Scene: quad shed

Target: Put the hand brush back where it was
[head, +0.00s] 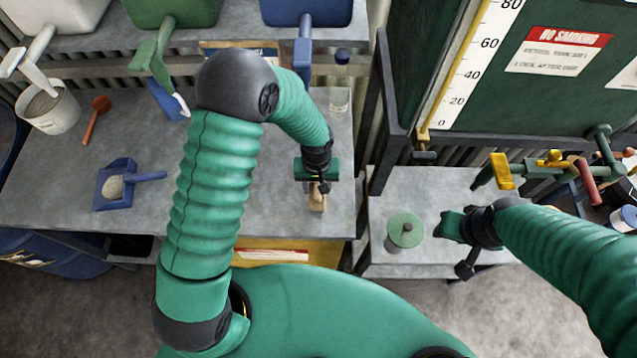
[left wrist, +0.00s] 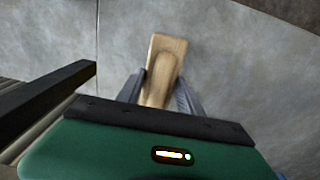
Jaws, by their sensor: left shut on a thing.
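The hand brush shows as a pale wooden piece at the right end of the grey bench in the head view (head: 317,202) and between the fingers in the left wrist view (left wrist: 160,72). My left gripper (head: 317,185) is shut on it; its two dark fingers show on either side of the wood in the left wrist view (left wrist: 158,95). The bristles are hidden. I cannot tell whether the brush touches the bench top. My right gripper (head: 447,226) is over the lower right bench, beside a green lidded can (head: 405,235); its fingers do not show clearly.
A dark post (head: 385,120) stands between the benches. Valves and pipes (head: 560,170) are at the right.

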